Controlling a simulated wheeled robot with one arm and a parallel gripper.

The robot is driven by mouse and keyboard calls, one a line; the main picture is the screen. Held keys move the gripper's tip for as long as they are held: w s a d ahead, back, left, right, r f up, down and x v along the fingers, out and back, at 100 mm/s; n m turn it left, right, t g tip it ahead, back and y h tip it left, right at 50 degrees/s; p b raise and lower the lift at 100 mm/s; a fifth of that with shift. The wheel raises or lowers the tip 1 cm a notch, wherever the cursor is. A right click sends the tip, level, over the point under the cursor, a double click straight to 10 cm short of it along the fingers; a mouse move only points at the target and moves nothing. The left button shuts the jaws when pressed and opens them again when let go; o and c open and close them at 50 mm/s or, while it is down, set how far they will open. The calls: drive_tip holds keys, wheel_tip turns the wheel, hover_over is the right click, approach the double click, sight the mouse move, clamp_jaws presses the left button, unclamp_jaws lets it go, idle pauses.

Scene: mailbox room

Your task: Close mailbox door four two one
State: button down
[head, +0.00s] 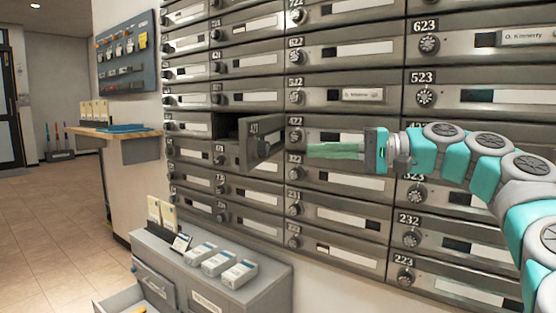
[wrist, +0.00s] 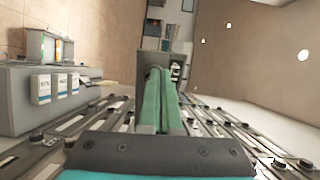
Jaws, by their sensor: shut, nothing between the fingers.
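The mailbox door 421 (head: 263,141) is a grey metal door that stands swung open, sticking out from the wall of mailboxes, with its dark compartment (head: 228,127) showing to its left. In the wrist view the open door (wrist: 146,66) stands beyond the fingertips, partly hidden behind them. My gripper (head: 312,150) has green fingers, is shut and empty, and points left. Its fingertips are just right of the open door in the head view. I cannot tell whether they touch it. The shut fingers also show in the wrist view (wrist: 160,80).
A grey cabinet (head: 268,290) with small boxes (head: 218,260) on top and an open drawer (head: 150,292) stands below the mailboxes. A wooden shelf (head: 112,129) and a key board (head: 125,55) are at the left. The tiled floor (head: 50,220) at left is clear.

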sight(248, 149)
drive_tip(key=shift+m, duration=0.3)
drive_tip(key=x, duration=0.4)
drive_tip(key=w+x, duration=0.1)
drive_tip(key=x, duration=0.3)
drive_tip(key=b+x, duration=0.1)
drive_tip(key=x, duration=0.3)
drive_tip(key=shift+w+d, duration=0.15)
drive_tip(key=shift+w, duration=0.05)
